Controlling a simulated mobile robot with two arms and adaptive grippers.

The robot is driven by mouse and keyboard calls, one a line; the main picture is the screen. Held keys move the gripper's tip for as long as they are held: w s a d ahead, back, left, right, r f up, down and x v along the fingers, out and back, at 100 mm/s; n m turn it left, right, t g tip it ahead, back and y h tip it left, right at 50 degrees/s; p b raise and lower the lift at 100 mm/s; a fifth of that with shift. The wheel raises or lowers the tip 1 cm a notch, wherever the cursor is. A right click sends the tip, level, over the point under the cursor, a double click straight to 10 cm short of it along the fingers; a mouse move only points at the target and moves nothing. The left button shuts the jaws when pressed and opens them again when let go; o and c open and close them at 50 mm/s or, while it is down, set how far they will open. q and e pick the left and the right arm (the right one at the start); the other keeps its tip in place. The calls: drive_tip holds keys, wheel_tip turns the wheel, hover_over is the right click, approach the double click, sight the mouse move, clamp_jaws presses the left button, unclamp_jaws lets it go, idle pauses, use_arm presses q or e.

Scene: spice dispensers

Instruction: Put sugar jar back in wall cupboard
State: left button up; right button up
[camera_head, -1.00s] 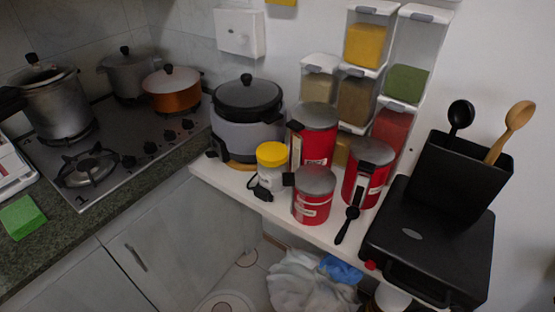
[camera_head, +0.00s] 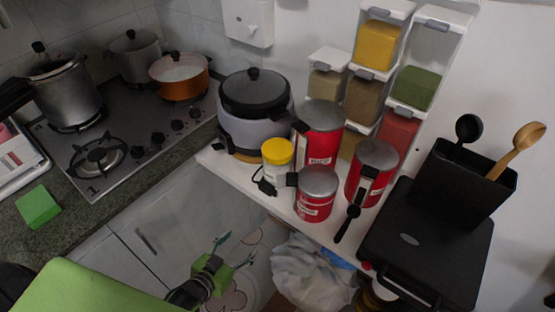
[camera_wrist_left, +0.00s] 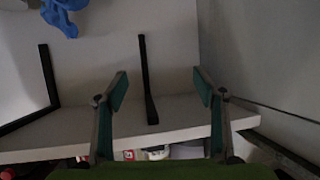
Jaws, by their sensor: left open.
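Three red canisters with grey lids stand on the white shelf: a tall one (camera_head: 321,146), a small front one (camera_head: 315,207) and one at right (camera_head: 358,187). A white jar with a yellow lid (camera_head: 278,152) stands beside them. I cannot read which holds sugar. My left gripper (camera_head: 237,250) is open and empty, below and left of the shelf's front edge, apart from the jars. In the left wrist view its open fingers (camera_wrist_left: 161,88) show with a thin black bar between them in the picture. No wall cupboard is recognisable. My right gripper is not in view.
A rice cooker (camera_head: 252,130) stands left of the canisters. A black box (camera_head: 410,245) with a utensil holder (camera_head: 462,180) is at right. Clear spice dispensers (camera_head: 380,45) line the wall. A hob with pots is at left. A white bag (camera_head: 310,272) lies below the shelf.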

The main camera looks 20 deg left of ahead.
sight(270, 168)
use_arm(q)
drive_tip(key=w+d+r+m+t+h+p, duration=0.1)
drive_tip(key=w+d+r+t, duration=0.1)
drive_tip(key=r, duration=1)
drive_tip(key=w+d+r+t+h+p, duration=0.1)
drive_tip(key=w+r+t+h, duration=0.1)
drive_tip(key=r, duration=0.9)
drive_tip(key=p+x, duration=0.1)
drive_tip(key=x, duration=0.5)
drive_tip(key=shift+w+d+r, duration=0.15)
drive_tip(key=shift+w+d, duration=0.1)
drive_tip(key=shift+w, duration=0.1)
drive_tip(key=shift+w+d+p, duration=0.2)
drive_tip(key=shift+w+p, duration=0.1)
drive_tip(key=shift+w, duration=0.25)
drive_tip(key=shift+w+p, duration=0.3)
drive_tip(key=shift+w, duration=0.3)
drive_tip(key=p+x, duration=0.1)
drive_tip(key=x, duration=0.2)
drive_tip(key=shift+w, duration=0.2)
drive_tip(key=shift+w+d+f, duration=0.15)
drive_tip(key=shift+w+f, duration=0.1)
drive_tip(key=shift+w, duration=0.15)
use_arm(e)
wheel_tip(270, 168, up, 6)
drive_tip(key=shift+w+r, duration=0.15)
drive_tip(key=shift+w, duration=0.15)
use_arm(q)
drive_tip(key=shift+s, duration=0.1)
